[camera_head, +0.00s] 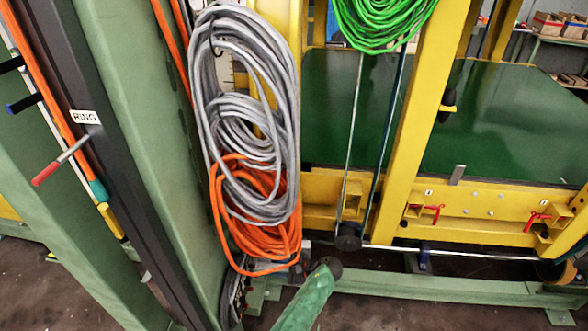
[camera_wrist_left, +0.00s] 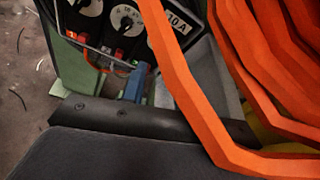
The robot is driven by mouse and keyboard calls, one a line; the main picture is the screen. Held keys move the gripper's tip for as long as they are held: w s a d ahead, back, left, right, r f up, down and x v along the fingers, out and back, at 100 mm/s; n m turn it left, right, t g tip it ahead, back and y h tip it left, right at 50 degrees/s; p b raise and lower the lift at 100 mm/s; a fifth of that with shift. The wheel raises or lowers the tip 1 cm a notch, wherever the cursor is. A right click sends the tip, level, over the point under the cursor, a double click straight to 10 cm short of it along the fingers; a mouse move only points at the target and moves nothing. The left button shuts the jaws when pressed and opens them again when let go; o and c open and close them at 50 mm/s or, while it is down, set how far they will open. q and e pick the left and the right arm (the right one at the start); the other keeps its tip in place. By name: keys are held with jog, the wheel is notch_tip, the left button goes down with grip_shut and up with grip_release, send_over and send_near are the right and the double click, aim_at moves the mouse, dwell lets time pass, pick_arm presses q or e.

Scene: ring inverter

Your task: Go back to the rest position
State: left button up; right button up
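My left gripper cannot be made out clearly in the head view; what may be part of it shows near the low end of the orange cable, mostly hidden by the coils. In the left wrist view a dark bar with screws (camera_wrist_left: 120,115) crosses the lower part, perhaps part of the gripper. Orange cable strands (camera_wrist_left: 190,90) pass close in front of the wrist camera. I cannot tell whether the gripper is open or shut, or whether it touches the cable. My right gripper is in neither view.
Grey cable (camera_head: 245,125) and orange cable (camera_head: 255,225) coils hang beside a green post (camera_head: 145,120). A green coil (camera_head: 382,20) hangs on the yellow frame (camera_head: 405,150). Levers (camera_head: 60,162) stick out at left. A dial panel (camera_wrist_left: 120,25) shows in the wrist view.

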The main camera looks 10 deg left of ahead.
pick_arm(q)
jog(key=s+a+f+n+g+h, duration=0.15)
jog(key=s+n+h, duration=0.25)
jog(key=s, duration=0.5)
jog(key=s+a+n+h, duration=0.2)
jog(key=s+n+h, duration=0.1)
jog(key=s, duration=0.7)
jog(key=s+r+n+h, duration=0.6)
jog(key=s+r+h, duration=0.2)
jog(key=s+r, duration=0.7)
jog(key=s+t, duration=0.1)
jog(key=s, duration=0.2)
jog(key=shift+s+d+r+n, duration=0.2)
jog(key=shift+r+n, duration=0.1)
jog(key=shift+r, duration=0.05)
